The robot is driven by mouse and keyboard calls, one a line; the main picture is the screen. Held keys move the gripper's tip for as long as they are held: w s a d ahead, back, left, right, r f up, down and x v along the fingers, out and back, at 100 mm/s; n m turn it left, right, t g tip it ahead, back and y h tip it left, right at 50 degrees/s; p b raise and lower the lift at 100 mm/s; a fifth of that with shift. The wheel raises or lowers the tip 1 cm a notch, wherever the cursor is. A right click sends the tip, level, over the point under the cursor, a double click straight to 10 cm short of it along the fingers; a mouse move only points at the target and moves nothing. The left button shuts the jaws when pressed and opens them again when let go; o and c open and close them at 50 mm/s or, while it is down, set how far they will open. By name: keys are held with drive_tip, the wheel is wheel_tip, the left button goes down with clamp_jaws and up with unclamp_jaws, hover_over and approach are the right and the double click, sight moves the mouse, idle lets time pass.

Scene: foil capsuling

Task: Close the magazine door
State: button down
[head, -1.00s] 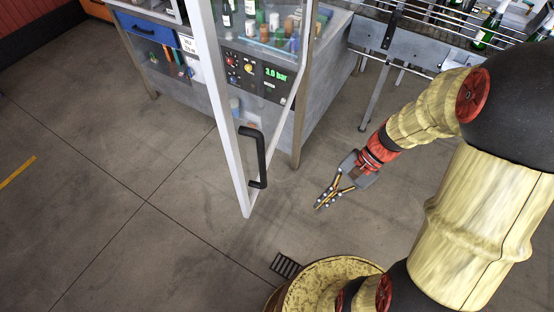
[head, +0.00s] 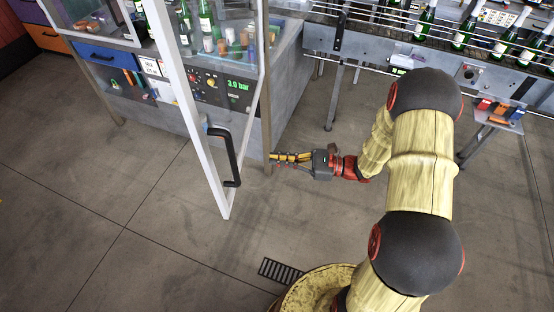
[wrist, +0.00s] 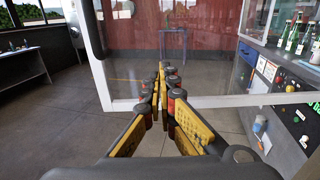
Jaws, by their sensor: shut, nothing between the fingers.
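The magazine door (head: 187,112) stands swung open from the machine, a clear pane in a white frame. Its black bar handle (head: 228,158) is near the free lower end. My gripper (head: 274,158) is to the right of the door and handle in the head view, fingers pointing left towards the pane. The fingers are shut and empty. In the wrist view the gripper (wrist: 163,70) points at the clear pane, with the door's white bottom rail (wrist: 210,102) ahead. The dark handle (wrist: 93,28) is at upper left, partly cut off. I cannot tell whether the fingertips touch the pane.
The machine cabinet (head: 262,90) with its control panel (head: 222,82) stands behind the door. A conveyor (head: 400,45) with green bottles runs along the back right. The floor left of the door is clear.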

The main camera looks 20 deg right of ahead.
drive_tip(key=x, duration=1.1)
